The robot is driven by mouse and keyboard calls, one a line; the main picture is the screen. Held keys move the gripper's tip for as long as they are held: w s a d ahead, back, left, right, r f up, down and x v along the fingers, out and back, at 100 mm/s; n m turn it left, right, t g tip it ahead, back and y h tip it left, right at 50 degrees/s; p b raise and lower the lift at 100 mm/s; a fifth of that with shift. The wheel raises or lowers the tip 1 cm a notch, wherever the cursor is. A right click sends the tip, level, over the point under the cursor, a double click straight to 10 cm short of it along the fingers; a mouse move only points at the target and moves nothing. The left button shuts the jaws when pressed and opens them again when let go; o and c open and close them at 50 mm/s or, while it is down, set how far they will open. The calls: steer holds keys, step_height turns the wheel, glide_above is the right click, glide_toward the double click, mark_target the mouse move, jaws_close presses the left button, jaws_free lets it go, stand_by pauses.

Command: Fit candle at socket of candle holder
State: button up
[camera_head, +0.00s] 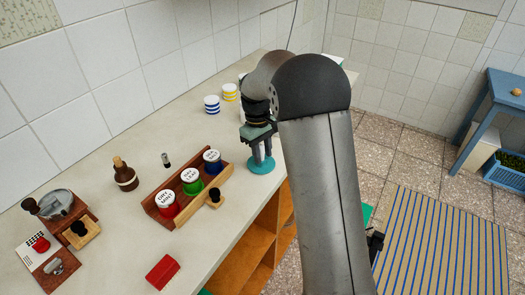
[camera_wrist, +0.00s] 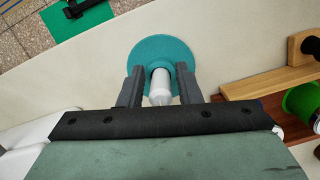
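The teal candle holder (camera_head: 262,166) has a round base and stands near the counter's front edge. In the wrist view its disc (camera_wrist: 148,52) lies just beyond my fingertips. The white candle (camera_wrist: 160,88) is between my fingers, with its far end at the holder's raised socket (camera_wrist: 161,66). It looks seated there, but I cannot tell how deep. My gripper (camera_wrist: 160,78) is open, with a gap visible on each side of the candle.
A wooden rack (camera_head: 224,180) with red, green and blue tins stands left of the holder. Striped cups (camera_head: 212,104) are behind, a brown bottle (camera_head: 125,175) is farther left, and a red box (camera_head: 162,272) is in front. The counter edge is close on the right.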

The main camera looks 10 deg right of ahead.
steer(key=shift+o, duration=0.6)
steer(key=shift+r, duration=0.1)
step_height(320, 180, up, 17)
steer(key=w+a, duration=0.1)
steer(key=w, duration=0.1)
steer(key=shift+a, duration=0.15)
steer(key=s+f+m+t, duration=0.1)
steer(key=s+f, duration=0.5)
steer(key=s, duration=1)
steer(key=s+f+m+t, duration=0.1)
steer(key=s+f+m, duration=0.3)
steer(key=s, duration=1.3)
step_height(320, 180, down, 2)
steer(key=shift+d+f+m+y, duration=0.2)
steer(key=shift+d+m+y, duration=0.1)
steer(key=shift+y, duration=0.1)
